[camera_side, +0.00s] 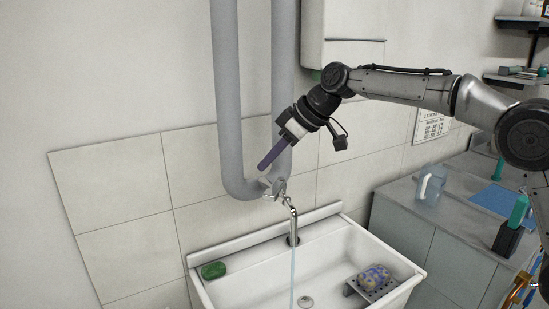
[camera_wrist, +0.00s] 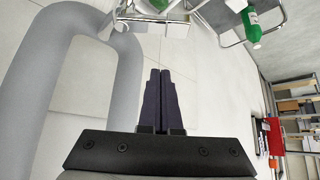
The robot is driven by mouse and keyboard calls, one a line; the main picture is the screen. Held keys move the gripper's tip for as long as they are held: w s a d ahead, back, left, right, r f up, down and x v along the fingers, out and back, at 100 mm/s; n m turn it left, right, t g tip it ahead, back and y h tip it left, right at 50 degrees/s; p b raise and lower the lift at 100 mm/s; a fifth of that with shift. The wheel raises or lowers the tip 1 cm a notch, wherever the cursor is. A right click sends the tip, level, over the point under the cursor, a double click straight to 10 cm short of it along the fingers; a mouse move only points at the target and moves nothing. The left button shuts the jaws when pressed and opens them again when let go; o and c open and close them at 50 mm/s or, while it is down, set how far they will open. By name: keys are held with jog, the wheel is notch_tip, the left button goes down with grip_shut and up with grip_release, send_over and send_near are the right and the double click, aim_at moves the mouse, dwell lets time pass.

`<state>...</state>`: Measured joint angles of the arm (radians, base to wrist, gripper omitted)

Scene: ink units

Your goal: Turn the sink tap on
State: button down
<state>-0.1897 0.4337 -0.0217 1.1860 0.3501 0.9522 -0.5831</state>
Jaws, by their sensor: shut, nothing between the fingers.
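The metal sink tap (camera_side: 291,220) rises at the back of the white sink (camera_side: 238,296), with its handle (camera_side: 275,189) at the top, in front of the grey pipe. A thin pale blue stream of water (camera_side: 292,272) runs from the spout down into the basin. My gripper (camera_side: 263,166) is shut and empty, its dark purple fingers pointing down and left, above and apart from the handle.
A thick grey U-shaped pipe (camera_side: 229,95) runs down the wall behind my gripper. A green sponge (camera_side: 214,270) lies on the sink's left rim, and a soap rack (camera_side: 371,288) sits at its right. A counter with a clear jug (camera_side: 431,185) stands right.

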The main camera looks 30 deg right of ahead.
aim_at(274, 189)
jog(key=shift+f, duration=2.6)
jog(key=shift+s+d, duration=0.4)
jog(key=shift+s, duration=0.1)
jog(key=shift+w, duration=0.1)
